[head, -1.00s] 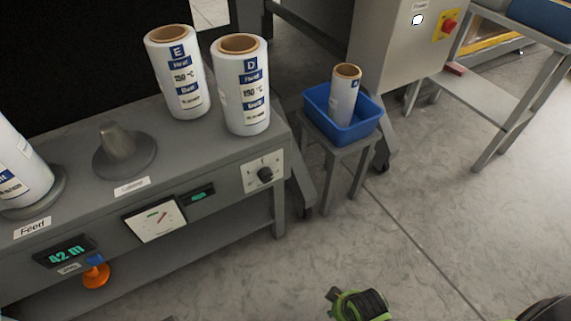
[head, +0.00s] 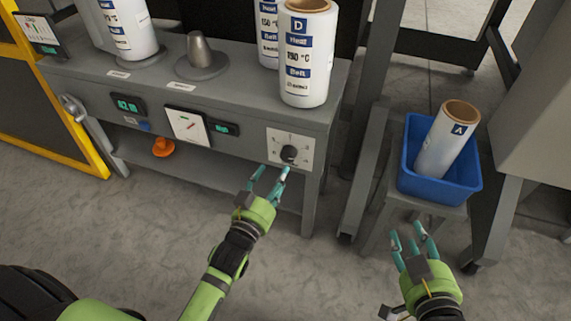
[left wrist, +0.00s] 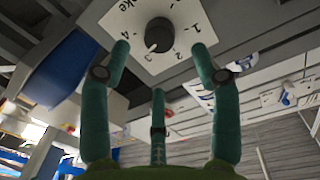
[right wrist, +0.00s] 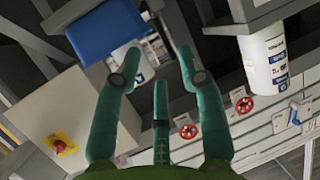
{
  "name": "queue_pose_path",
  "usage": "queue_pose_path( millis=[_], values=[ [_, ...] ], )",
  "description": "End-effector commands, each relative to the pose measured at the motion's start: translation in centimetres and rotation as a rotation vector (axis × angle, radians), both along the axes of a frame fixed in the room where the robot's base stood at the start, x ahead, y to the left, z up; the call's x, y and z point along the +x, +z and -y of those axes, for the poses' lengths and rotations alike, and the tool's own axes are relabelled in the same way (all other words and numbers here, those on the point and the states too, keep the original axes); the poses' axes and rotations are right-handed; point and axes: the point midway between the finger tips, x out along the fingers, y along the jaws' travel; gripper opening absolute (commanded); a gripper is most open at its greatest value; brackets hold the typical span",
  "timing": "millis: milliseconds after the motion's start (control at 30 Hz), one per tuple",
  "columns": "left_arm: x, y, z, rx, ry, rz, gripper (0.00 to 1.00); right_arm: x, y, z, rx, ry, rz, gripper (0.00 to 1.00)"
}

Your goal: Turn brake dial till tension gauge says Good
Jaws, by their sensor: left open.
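The brake dial (head: 288,154) is a black knob on a white numbered plate at the right end of the grey bench front. In the left wrist view the knob (left wrist: 158,35) shows between my fingertips, its pale pointer toward the picture's lower left. My right gripper (head: 408,233) is open and empty, below the blue bin.
A blue bin (head: 440,188) with a white roll A (head: 446,140) stands on a small stool at right. Roll D (head: 306,60) stands on the bench above the dial. An orange knob (head: 164,147) is below the gauge. The floor in front is clear.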

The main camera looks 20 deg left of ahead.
Motion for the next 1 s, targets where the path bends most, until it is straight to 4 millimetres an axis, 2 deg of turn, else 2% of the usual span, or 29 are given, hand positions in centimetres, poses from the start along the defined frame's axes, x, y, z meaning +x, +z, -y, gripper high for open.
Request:
queue_pose_path(
  millis=[167,300,600,800,1000],
  values=[
    [1.7,0.0,0.1,0.001,0.000,0.004,0.63,0.7,2.3,-0.9,0.030,0.020,0.125,0.40],
    [3.4,-0.1,0.3,0.000,0.000,0.003,0.63,1.1,5.0,-1.8,0.064,0.042,0.269,0.40],
    [6.0,-0.1,0.6,-0.001,-0.001,0.000,0.63,0.6,10.0,-3.2,0.128,0.082,0.518,0.40],
    [6.7,0.0,0.6,-0.001,-0.001,-0.001,0.63,0.3,11.3,-3.5,0.147,0.092,0.582,0.40],
    [6.7,0.0,0.6,-0.001,-0.001,-0.002,0.63,0.2,11.4,-3.5,0.148,0.093,0.588,0.40]
  ],
)
